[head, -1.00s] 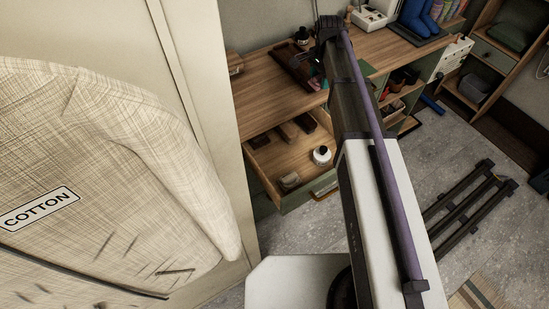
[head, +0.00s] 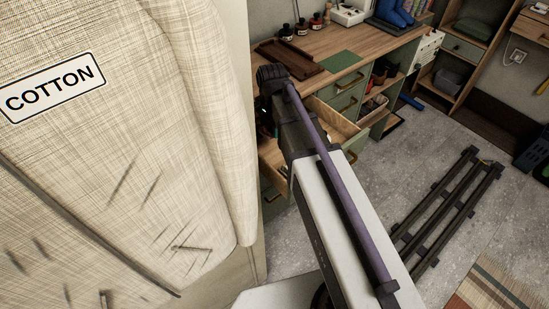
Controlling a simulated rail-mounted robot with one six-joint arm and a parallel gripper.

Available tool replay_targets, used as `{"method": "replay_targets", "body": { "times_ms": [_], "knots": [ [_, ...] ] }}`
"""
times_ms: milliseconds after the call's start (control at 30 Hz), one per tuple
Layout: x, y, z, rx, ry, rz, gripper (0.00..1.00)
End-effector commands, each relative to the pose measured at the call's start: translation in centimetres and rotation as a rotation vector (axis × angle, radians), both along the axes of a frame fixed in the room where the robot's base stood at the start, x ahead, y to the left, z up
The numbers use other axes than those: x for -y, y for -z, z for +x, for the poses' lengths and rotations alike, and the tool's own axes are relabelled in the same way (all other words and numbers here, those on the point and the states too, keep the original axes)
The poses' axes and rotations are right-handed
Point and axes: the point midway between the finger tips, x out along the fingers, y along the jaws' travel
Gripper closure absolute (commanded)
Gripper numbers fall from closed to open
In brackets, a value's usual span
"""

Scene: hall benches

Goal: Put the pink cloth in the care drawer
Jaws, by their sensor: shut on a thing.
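The pink cloth is not visible. My arm reaches from the lower right up toward the desk and bends down at its dark far end. My gripper's jaws are hidden behind my arm and the large cotton-marked form, so what they hold does not show. Open wooden drawer space (head: 338,122) with a green front shows to the right of my arm. More open drawer wood (head: 274,165) shows to its left. My arm covers the part between, and I cannot tell whether this is one drawer. No care label is readable.
A pale woven form labelled COTTON (head: 150,150) fills the left side, close to my arm. The wooden desk (head: 385,50) holds a brown tray (head: 290,58), a green mat (head: 338,62) and small bottles (head: 302,27). A dark slatted rack (head: 450,210) lies on the grey floor.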

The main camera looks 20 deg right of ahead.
Motion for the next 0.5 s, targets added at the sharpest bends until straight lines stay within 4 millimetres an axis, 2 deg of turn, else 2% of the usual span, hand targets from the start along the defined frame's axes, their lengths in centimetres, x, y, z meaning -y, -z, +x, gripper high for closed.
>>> {"method": "replay_targets", "body": {
  "times_ms": [33, 100, 167, 333, 500],
  "knots": [
    [0.0, 3.6, 0.0, 0.000, 0.000, 0.000, 0.71],
    [0.0, 5.2, 0.0, 0.000, 0.000, 0.000, 0.71],
    [0.0, 5.8, 0.0, 0.000, 0.000, 0.000, 0.71],
    [0.0, 5.7, 0.0, 0.000, 0.000, 0.000, 0.71],
    [0.0, 9.2, 0.0, 0.000, 0.000, 0.000, 0.71]
  ]
}}
